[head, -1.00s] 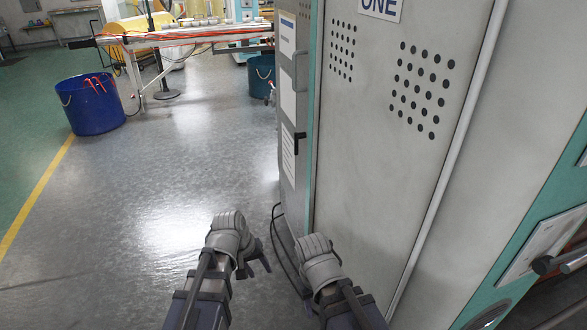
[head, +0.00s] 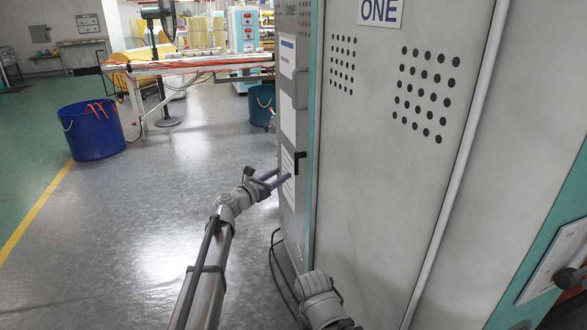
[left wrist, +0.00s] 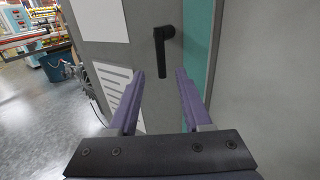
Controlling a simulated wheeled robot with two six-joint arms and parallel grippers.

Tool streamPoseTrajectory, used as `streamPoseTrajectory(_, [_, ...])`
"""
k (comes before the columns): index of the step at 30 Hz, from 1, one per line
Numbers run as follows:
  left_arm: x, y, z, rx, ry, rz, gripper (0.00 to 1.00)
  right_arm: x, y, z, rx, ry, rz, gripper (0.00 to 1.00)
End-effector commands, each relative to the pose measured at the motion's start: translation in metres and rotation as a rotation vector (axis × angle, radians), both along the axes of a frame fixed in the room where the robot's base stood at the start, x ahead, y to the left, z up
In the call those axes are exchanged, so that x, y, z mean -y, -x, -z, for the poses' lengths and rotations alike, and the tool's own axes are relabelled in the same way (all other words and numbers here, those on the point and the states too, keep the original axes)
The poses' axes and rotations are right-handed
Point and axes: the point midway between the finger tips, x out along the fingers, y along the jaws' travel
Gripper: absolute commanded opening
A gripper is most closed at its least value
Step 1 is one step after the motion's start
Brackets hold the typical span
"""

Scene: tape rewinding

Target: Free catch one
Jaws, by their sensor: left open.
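The catch is a small black handle (head: 299,161) on the narrow grey door (head: 288,215) of the cabinet marked ONE. In the left wrist view the black handle (left wrist: 161,52) hangs straight down from its round pivot. My left gripper (head: 284,175) is open and empty, its purple fingers pointing at the door. In the left wrist view the fingertips (left wrist: 160,75) lie either side of the handle's lower end. I cannot tell whether they reach it in depth. My right arm shows only as a grey joint at the bottom; its gripper is out of view.
The large grey panel (head: 395,180) with vent holes stands to the right. Black cables (head: 274,262) hang by the cabinet's foot. A blue bin (head: 93,133) and a bench (head: 190,66) stand farther back.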

Motion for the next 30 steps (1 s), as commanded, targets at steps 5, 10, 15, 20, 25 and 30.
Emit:
streamPoseTrajectory(5, [0.004, -0.005, 0.0, 0.001, -0.003, 0.002, 0.49, 0.0, 0.0, 0.0, 0.0, 0.0, 0.0, 0.5])
streamPoseTrajectory(10, [0.015, -0.02, 0.0, 0.002, -0.005, 0.002, 0.49, 0.0, 0.0, 0.0, 0.0, 0.0, 0.0, 0.5])
streamPoseTrajectory(15, [0.032, -0.041, 0.0, 0.002, -0.005, 0.004, 0.49, 0.0, 0.0, 0.0, 0.0, 0.0, 0.0, 0.5])
streamPoseTrajectory(20, [0.045, -0.057, 0.0, 0.002, -0.006, 0.003, 0.49, 0.0, 0.0, 0.0, 0.0, 0.0, 0.0, 0.5])
streamPoseTrajectory(25, [0.05, -0.061, 0.001, 0.002, -0.006, 0.003, 0.49, 0.0, 0.0, 0.0, 0.0, 0.0, 0.0, 0.5])
streamPoseTrajectory(30, [0.05, -0.06, 0.001, 0.002, -0.006, 0.003, 0.48, 0.0, 0.0, 0.0, 0.0, 0.0, 0.0, 0.5])
